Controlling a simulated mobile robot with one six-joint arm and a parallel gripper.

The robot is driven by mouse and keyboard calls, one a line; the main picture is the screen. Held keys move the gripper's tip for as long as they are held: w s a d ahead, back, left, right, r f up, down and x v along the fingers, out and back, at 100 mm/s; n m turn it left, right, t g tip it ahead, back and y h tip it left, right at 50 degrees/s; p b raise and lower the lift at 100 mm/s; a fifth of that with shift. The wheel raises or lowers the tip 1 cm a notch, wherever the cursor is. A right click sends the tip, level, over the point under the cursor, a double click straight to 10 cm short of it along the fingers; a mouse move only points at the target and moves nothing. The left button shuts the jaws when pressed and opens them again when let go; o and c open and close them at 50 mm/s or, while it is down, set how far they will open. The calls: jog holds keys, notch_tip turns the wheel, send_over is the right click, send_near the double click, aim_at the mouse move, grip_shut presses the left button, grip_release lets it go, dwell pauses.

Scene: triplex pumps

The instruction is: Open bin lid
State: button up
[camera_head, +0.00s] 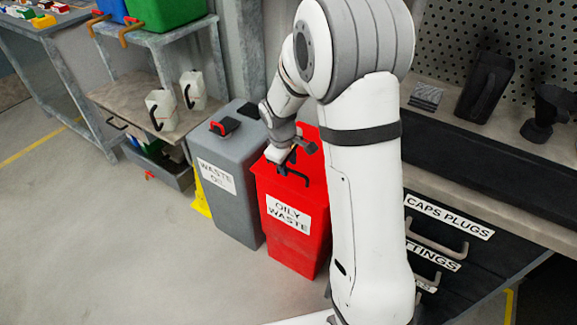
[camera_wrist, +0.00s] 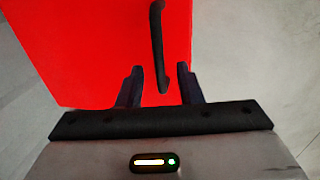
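The red bin (camera_head: 293,238) labelled "OILY WASTE" stands on the floor left of my arm. Its red lid (camera_head: 270,172) looks closed, though my arm hides part of it. A black bar handle (camera_head: 294,177) is at the lid's front; it also shows in the wrist view (camera_wrist: 157,40). My gripper (camera_head: 291,160) is over the lid, close to the handle. In the wrist view my gripper (camera_wrist: 160,75) has its two dark fingers apart, and the handle's near end appears in the gap between them. I cannot tell whether the fingers touch it.
A grey bin (camera_head: 225,195) labelled "WASTE OIL" stands directly left of the red bin. A yellow sign (camera_head: 201,195) and a shelf with white jugs (camera_head: 160,110) are farther left. A dark drawer cabinet (camera_head: 465,262) is at right. The floor at front left is clear.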

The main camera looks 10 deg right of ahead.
jog(key=shift+f, duration=0.25)
grip_shut()
dwell(0.5)
